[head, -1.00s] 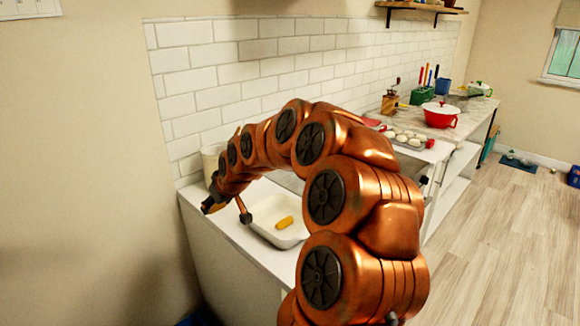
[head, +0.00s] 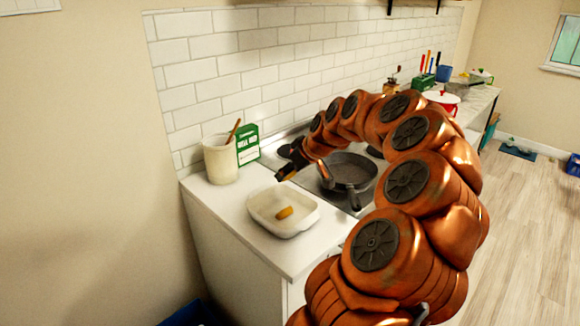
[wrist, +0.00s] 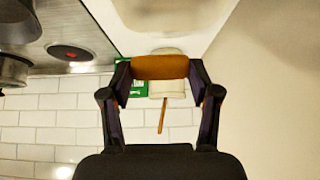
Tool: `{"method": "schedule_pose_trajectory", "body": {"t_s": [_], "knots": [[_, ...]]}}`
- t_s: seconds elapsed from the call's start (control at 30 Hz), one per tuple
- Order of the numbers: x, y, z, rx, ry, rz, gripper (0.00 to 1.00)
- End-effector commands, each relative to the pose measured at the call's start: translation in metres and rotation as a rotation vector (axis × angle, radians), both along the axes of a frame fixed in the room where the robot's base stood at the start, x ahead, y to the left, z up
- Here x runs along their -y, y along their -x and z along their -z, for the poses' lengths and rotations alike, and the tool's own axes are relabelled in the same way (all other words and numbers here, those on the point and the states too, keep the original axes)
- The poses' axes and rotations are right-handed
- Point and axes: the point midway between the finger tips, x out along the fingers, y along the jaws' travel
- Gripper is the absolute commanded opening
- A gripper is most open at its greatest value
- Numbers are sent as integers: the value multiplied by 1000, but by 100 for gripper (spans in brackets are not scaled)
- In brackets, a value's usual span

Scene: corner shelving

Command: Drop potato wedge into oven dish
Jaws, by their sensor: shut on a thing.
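The oven dish (head: 255,222) is white and rectangular with rounded corners, and stands on the white counter. One orange-brown potato wedge (head: 285,212) lies inside it. My gripper (head: 286,172) is behind the dish and a little above the counter, close to the stove edge. In the wrist view my gripper (wrist: 160,75) is shut on another potato wedge (wrist: 160,67), held crosswise between the fingertips. In the head view this held wedge is not clearly seen. Part of a white dish-like shape (wrist: 165,18) shows beyond the wedge in the wrist view.
A cream crock (head: 220,160) with a wooden spoon and a green box (head: 248,146) stand behind the dish by the tiled wall. A dark frying pan (head: 350,172) sits on the stove right of the dish. The space directly above the dish is clear.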

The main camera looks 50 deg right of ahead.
Motion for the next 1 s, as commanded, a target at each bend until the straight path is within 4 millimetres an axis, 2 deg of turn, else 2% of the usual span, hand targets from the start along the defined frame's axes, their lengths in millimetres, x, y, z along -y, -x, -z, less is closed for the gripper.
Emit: {"method": "schedule_pose_trajectory", "body": {"t_s": [0.4,0.7,0.73,1.0], "knots": [[0,0,40,-2,-2,1,42],[0,0,42,1,0,1,42],[0,0,42,1,0,1,62],[0,0,42,1,1,2,91]]}}
